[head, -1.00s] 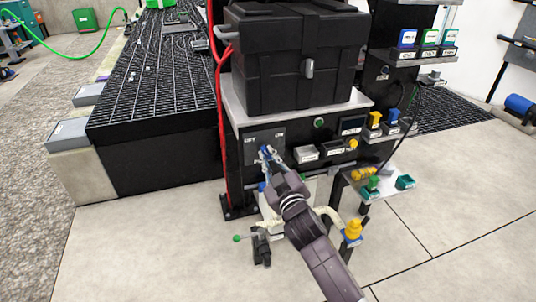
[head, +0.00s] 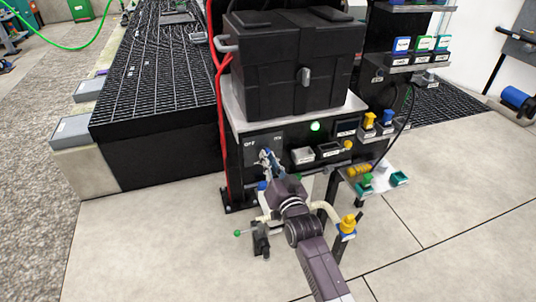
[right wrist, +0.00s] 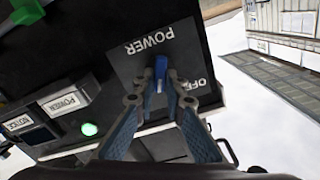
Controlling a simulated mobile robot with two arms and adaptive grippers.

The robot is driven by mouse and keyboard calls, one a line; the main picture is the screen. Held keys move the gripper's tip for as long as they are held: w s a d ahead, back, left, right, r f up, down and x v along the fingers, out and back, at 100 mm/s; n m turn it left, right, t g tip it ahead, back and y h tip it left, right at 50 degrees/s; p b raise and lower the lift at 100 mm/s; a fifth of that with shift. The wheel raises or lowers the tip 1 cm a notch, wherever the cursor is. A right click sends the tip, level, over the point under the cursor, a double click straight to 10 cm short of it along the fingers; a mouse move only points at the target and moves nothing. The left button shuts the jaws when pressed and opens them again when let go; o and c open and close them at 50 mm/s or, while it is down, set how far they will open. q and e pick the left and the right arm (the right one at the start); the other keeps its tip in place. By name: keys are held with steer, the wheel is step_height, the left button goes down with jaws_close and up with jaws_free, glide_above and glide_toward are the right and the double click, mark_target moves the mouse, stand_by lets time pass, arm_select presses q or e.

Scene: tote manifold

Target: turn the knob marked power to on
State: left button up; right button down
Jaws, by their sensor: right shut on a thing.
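The blue knob (right wrist: 160,66) stands on a grey plate (right wrist: 125,68) marked POWER and OFF in the right wrist view, where the plate looks upside down. In the head view the plate (head: 248,156) is on the front of the black cabinet, OFF at its left and a second small label at its right. My right gripper (head: 267,155) is at this plate, and its fingers (right wrist: 160,88) are shut on the sides of the knob. The fingers hide most of the knob in the head view. A round green lamp (head: 315,127) right of the plate glows. My left gripper is out of view.
A large black case (head: 285,60) stands on the cabinet's top. Red cables (head: 219,100) run down its left side. Small bins and a shelf with yellow and green parts (head: 367,180) lie close to the right of my arm. The floor at left front is clear.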

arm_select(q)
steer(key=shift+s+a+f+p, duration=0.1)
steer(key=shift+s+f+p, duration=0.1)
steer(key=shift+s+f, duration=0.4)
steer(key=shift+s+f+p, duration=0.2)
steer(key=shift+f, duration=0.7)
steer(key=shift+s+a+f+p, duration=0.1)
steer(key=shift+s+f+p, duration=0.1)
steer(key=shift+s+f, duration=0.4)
arm_select(e)
steer(key=shift+d+f+m, duration=0.1)
steer(key=shift+f+m, duration=0.05)
steer(key=shift+m, duration=1.95)
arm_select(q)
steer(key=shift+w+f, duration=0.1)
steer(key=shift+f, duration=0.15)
arm_select(e)
steer(key=c, duration=2)
jaws_free()
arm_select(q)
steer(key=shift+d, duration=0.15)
arm_select(e)
steer(key=shift+s, duration=0.1)
steer(key=v, duration=1.2)
